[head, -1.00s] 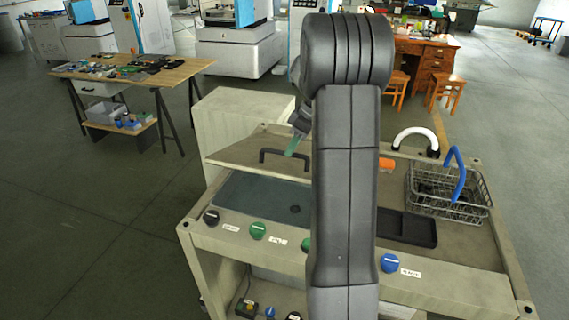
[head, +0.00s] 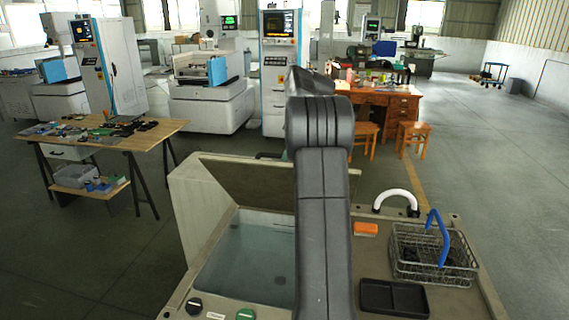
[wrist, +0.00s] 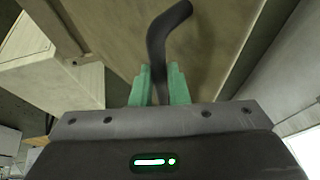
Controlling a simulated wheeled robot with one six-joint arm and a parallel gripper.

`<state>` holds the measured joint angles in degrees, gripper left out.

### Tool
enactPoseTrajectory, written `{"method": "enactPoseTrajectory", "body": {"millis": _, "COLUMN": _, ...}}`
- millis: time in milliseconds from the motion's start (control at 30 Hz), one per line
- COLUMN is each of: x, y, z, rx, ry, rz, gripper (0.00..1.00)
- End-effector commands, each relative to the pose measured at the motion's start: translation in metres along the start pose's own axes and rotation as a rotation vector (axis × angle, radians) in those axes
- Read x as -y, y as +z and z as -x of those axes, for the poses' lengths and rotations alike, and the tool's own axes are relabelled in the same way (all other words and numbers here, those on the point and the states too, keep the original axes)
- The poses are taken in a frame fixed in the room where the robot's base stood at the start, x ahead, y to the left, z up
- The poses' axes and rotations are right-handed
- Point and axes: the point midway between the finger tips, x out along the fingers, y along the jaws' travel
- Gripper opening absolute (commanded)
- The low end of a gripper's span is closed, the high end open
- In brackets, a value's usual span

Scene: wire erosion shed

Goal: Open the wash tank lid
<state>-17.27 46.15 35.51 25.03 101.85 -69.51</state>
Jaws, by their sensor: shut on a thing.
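The wash tank lid (head: 240,186) is a beige panel that stands raised at the back of the tank in the head view. The wash tank (head: 250,254) below it is open and shows bluish water with a dark drain spot. In the wrist view, the green fingers of my gripper (wrist: 159,86) are shut on the lid's black bar handle (wrist: 165,32). The lid's beige surface (wrist: 115,35) lies beyond it. In the head view my arm hides the gripper and the lid's right part; a bit of the handle (head: 268,155) shows over the lid's top edge.
On the bench right of the tank are a wire basket (head: 432,268) with a blue handle, a black tray (head: 394,297), an orange block (head: 366,229) and a white curved spout (head: 396,197). A worktable with parts (head: 100,138) stands at the left. Floor (head: 70,240) there is clear.

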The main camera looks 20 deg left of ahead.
Motion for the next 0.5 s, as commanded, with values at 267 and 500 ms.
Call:
{"method": "enactPoseTrajectory", "body": {"millis": 267, "x": -0.021, "y": 0.001, "z": 0.002, "rx": 0.005, "ry": -0.006, "rz": -0.009, "gripper": 0.00}}
{"method": "enactPoseTrajectory", "body": {"millis": 500, "x": -0.026, "y": 0.000, "z": 0.004, "rx": 0.005, "ry": -0.010, "rz": -0.010, "gripper": 0.00}}
